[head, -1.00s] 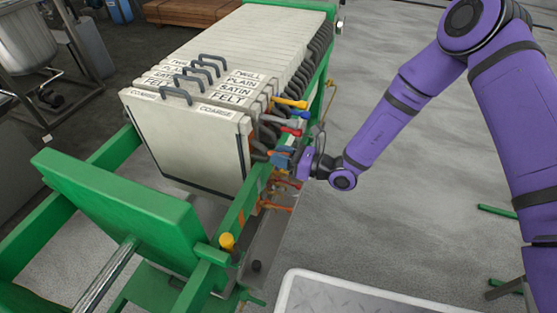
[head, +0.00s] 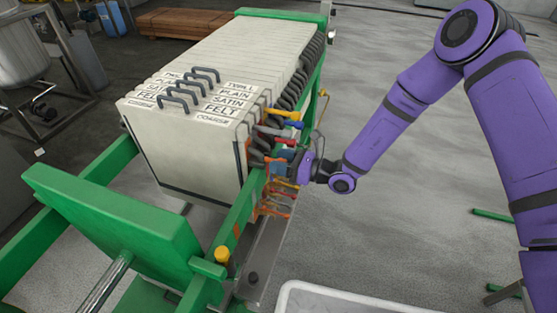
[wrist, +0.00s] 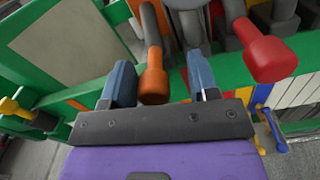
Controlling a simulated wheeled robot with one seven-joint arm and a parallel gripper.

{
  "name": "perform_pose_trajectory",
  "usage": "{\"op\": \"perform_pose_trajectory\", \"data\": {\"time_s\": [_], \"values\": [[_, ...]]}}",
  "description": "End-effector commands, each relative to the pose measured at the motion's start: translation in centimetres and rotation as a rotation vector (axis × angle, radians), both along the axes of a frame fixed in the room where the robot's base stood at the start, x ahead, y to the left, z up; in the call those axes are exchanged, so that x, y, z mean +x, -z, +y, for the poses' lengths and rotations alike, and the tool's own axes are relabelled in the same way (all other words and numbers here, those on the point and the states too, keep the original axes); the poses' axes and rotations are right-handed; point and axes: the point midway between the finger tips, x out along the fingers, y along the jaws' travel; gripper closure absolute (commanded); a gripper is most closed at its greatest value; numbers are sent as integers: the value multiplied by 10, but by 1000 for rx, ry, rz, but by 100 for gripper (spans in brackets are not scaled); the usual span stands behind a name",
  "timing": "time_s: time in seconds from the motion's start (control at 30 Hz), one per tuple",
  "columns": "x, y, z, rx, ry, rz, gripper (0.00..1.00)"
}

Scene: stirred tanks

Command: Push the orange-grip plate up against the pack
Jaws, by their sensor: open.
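The front plate (head: 185,150), labelled COARSE, is pale and upright in the green frame. It stands close in front of the pack of pale plates (head: 250,45); its label is spaced much like those behind it. In the wrist view an orange grip (wrist: 153,82) lies between the two blue fingers of my gripper (wrist: 162,88), nearer the left one. The fingers are apart, and the right one is clear of the grip. In the head view my gripper (head: 290,162) is at the rail beside the front plate, covering the grip. Whether the plates touch is unclear.
A red grip (wrist: 270,58) is just right of my fingers in the wrist view. Yellow and blue grips (head: 283,113) stick out farther along the rail. A thick green block (head: 110,205) on a metal rod faces the front plate, with open room between.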

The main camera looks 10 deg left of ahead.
Motion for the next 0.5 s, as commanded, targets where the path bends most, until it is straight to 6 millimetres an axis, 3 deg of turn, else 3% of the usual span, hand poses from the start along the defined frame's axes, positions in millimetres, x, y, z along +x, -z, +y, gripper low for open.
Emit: {"op": "perform_pose_trajectory", "data": {"time_s": [0.5], "values": [[-5, 0, -87, -1, 4, 0, 45]]}}
